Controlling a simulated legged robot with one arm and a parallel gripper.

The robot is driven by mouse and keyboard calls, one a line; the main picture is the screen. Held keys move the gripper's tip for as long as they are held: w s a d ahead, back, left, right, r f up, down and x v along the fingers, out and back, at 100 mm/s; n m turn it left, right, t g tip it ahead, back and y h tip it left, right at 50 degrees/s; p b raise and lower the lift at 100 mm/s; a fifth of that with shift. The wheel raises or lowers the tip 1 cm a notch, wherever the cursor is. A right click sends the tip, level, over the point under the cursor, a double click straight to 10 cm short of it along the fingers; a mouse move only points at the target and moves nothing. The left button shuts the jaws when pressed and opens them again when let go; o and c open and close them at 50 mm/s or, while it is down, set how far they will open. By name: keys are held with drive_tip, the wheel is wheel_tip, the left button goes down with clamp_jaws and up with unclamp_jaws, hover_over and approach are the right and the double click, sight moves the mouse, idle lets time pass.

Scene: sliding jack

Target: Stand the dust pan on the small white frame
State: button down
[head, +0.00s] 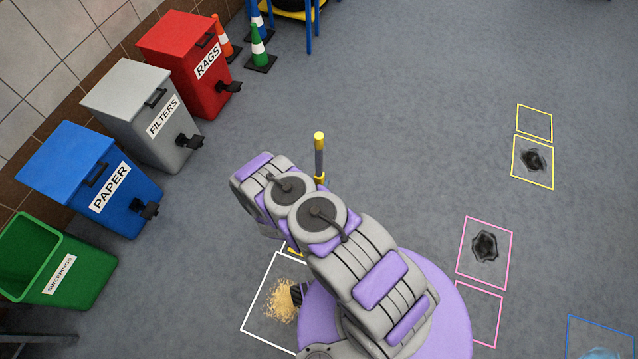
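An upright handle with a yellow top and grey shaft (319,158) rises behind my bent arm. It may belong to the dust pan, but its lower end is hidden. A large white floor outline (262,279) surrounds a pile of tan sweepings (282,301). A dark ribbed piece (297,294) shows at the pile's right edge, partly covered by my body. A small yellow piece (293,250) shows near the top of the outline, beside my arm. I cannot make out a separate small white frame. My gripper is hidden behind my arm.
Green (64,270), blue (94,180), grey (150,112) and red (197,62) bins line the left wall. Cones (260,48) stand at the top. Yellow (533,160) and pink (486,250) outlines with dark spots lie right. The middle floor is clear.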

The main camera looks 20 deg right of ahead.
drive_tip(key=shift+f, duration=0.35)
idle(0.4)
drive_tip(key=c, duration=0.6)
unclamp_jaws()
drive_tip(key=shift+s, duration=0.1)
drive_tip(key=p+v, duration=0.4)
drive_tip(key=v, duration=1.3)
drive_tip(key=shift+a, duration=0.2)
drive_tip(key=shift+s+f, duration=0.1)
